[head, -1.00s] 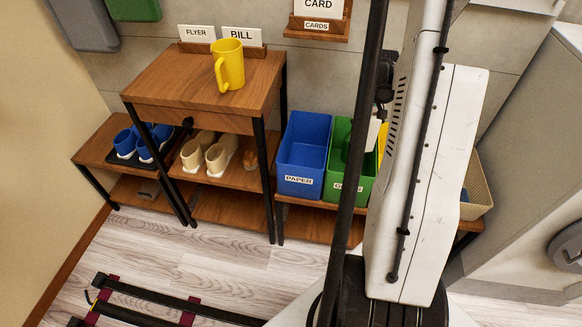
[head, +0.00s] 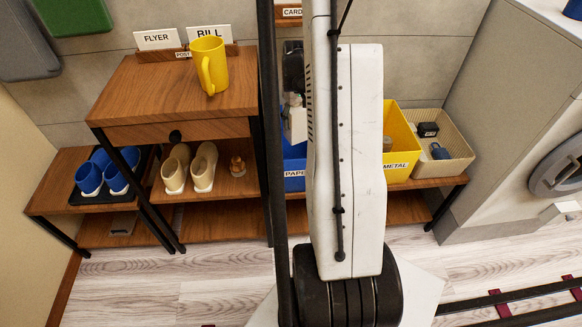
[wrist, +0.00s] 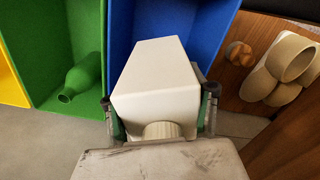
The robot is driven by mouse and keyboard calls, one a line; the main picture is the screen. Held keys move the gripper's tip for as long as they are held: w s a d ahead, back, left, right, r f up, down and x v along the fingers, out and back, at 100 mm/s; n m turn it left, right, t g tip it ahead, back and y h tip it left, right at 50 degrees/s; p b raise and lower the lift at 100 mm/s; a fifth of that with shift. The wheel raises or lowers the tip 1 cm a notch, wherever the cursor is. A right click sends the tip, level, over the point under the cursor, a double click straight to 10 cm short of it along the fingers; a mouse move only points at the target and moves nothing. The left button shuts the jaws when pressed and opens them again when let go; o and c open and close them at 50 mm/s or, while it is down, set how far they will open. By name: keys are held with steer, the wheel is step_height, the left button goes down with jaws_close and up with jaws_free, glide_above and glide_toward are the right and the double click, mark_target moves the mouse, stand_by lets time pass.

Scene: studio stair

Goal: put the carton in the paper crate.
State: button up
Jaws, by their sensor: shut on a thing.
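The white carton (wrist: 157,78) is held between the two fingers of my gripper (wrist: 160,112) in the wrist view. Its ribbed cap (wrist: 162,130) points toward the wrist. The blue paper crate (wrist: 199,22) lies behind the carton in that view; I cannot tell whether the carton is above its opening or in front of it. In the head view my arm covers most of the paper crate (head: 294,180), leaving a strip of blue and part of its label. The gripper is mostly hidden there.
A green crate (wrist: 43,88) with a green bottle (wrist: 84,78) stands beside the paper crate. A yellow metal crate (head: 402,125) and a beige bin (head: 452,148) stand to the right. A small table (head: 150,90) with a yellow mug (head: 208,66) stands to the left.

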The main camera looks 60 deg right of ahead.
mark_target(296, 129)
step_height(296, 129, down, 6)
steer(key=b, duration=0.5)
steer(key=shift+f+b, duration=0.25)
steer(key=shift+b, duration=0.05)
steer(key=shift+f+b, duration=1.6)
steer(key=shift+f, duration=3.4)
steer(key=shift+f, duration=0.2)
steer(key=o, duration=1)
step_height(296, 129, up, 12)
steer(key=p, duration=0.4)
steer(key=shift+r, duration=0.2)
